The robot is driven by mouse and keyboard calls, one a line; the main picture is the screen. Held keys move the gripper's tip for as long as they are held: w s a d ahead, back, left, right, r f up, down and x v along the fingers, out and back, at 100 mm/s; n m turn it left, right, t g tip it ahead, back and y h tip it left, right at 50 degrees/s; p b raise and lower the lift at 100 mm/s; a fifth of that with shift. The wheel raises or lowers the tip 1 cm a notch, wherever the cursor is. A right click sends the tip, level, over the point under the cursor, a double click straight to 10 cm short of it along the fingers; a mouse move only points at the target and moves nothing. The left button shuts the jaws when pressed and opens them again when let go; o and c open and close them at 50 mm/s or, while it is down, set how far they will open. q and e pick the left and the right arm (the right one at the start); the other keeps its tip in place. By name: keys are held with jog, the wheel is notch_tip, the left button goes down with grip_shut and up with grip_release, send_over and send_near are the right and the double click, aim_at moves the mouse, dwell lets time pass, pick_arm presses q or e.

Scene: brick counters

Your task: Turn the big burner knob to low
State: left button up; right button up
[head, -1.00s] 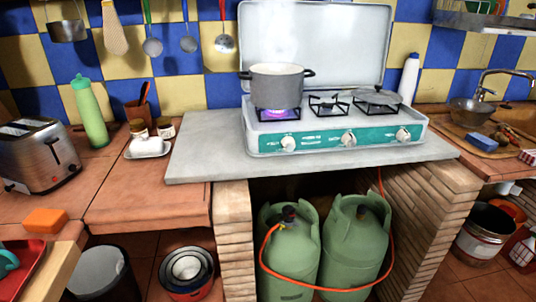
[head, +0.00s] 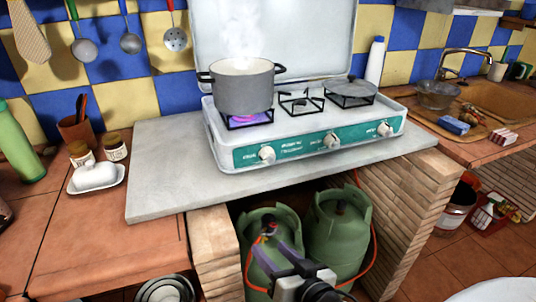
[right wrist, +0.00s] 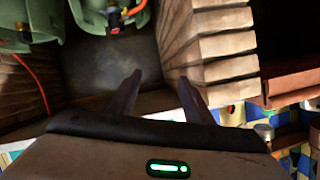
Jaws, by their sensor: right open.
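The camping stove has three white knobs on its teal front panel (head: 300,147). The left knob (head: 267,154) is in front of the lit burner (head: 247,119), which shows a purple flame under a steaming grey pot (head: 242,88). The middle knob (head: 332,140) and right knob (head: 384,129) are further along. The knobs' exact pointer settings are too small to read. My right gripper (head: 275,252) is open and empty, low in front of the gas bottles, below the counter and apart from the knobs. Its open fingers also show in the right wrist view (right wrist: 159,79). My left gripper is out of view.
Green gas bottles (head: 340,232) with an orange hose stand under the grey slab (head: 165,165), whose front edge lies between my right gripper and the stove. A brick pillar (head: 215,250) is to the left.

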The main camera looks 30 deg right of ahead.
aim_at(271, 161)
jog(key=w+d+r+m+t+h, duration=0.1)
jog(key=w+d+r+m+t, duration=0.15)
jog(key=r, duration=0.45)
jog(key=w+d+r+m+t+h, duration=0.1)
jog(key=w+d+r+m+h, duration=0.2)
jog(key=r, duration=0.5)
jog(key=shift+y, duration=0.6)
jog(key=x, duration=0.2)
jog(key=p+x, duration=0.1)
jog(key=x, duration=0.2)
jog(key=d+p+x, duration=0.1)
jog(key=x, duration=0.2)
jog(key=shift+s+d+f, duration=0.1)
jog(key=shift+s+f, duration=0.05)
jog(key=shift+f, duration=0.15)
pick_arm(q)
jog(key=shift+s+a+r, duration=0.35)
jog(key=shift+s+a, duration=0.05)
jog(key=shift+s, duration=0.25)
pick_arm(e)
jog(key=shift+w, duration=0.3)
jog(key=c, duration=1)
jog(key=shift+c, duration=0.2)
